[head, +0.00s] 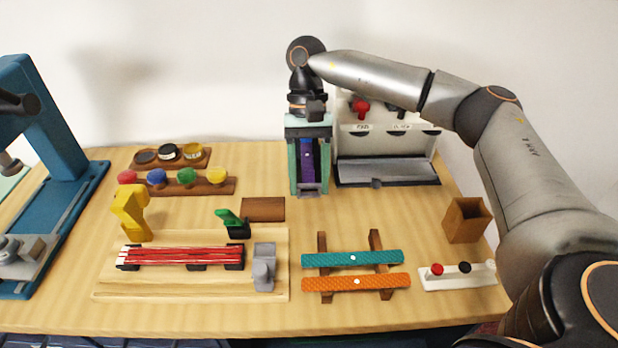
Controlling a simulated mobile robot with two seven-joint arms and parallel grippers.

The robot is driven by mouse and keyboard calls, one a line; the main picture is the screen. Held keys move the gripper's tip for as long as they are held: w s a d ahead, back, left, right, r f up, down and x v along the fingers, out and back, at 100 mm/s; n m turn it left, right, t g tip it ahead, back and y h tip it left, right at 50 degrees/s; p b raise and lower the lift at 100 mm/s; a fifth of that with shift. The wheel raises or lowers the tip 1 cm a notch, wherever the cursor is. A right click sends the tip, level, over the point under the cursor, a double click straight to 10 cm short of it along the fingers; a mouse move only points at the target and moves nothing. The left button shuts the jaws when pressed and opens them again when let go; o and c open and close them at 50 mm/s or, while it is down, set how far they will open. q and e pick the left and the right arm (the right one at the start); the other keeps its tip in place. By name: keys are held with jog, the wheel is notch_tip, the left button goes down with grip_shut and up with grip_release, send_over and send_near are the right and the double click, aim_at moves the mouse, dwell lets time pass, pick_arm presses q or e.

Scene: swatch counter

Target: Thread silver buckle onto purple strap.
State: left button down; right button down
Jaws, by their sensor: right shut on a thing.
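My right gripper (309,187) points down at the back middle of the table, with a long pale-green finger on each side. It is shut on the silver buckle (311,191), a small grey piece low between the fingers. The purple strap (307,163) shows as a narrow upright band between the fingers, just above the buckle in the picture. The fingers hide its sides, and I cannot tell whether it passes through the buckle. My left gripper is not in view.
A white dispenser (392,146) stands close on the right. Teal (325,260) and orange (325,283) straps lie on a wooden rack in front. A wooden board (190,292) with a red-striped piece lies front left. A blue machine (50,130) stands far left.

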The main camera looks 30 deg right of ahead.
aim_at(308, 168)
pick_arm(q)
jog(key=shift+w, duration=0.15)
pick_arm(e)
jog(key=shift+w+d, duration=0.15)
jog(key=shift+w, duration=0.1)
jog(key=shift+w+d, duration=0.2)
jog(key=shift+w, duration=0.15)
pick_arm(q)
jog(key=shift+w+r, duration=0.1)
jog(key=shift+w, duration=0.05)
pick_arm(e)
jog(key=shift+w+d, duration=0.4)
jog(key=shift+w, duration=0.2)
jog(key=shift+w+d, duration=0.25)
jog(key=shift+w, duration=0.25)
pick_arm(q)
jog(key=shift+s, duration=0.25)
pick_arm(e)
jog(key=shift+w+d, duration=0.35)
jog(key=shift+w, duration=0.15)
jog(key=shift+w+d, duration=0.15)
jog(key=shift+w, duration=0.05)
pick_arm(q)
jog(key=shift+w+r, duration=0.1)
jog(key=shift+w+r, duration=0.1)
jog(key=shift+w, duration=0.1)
pick_arm(e)
jog(key=shift+w+d, duration=0.1)
jog(key=shift+w, duration=0.05)
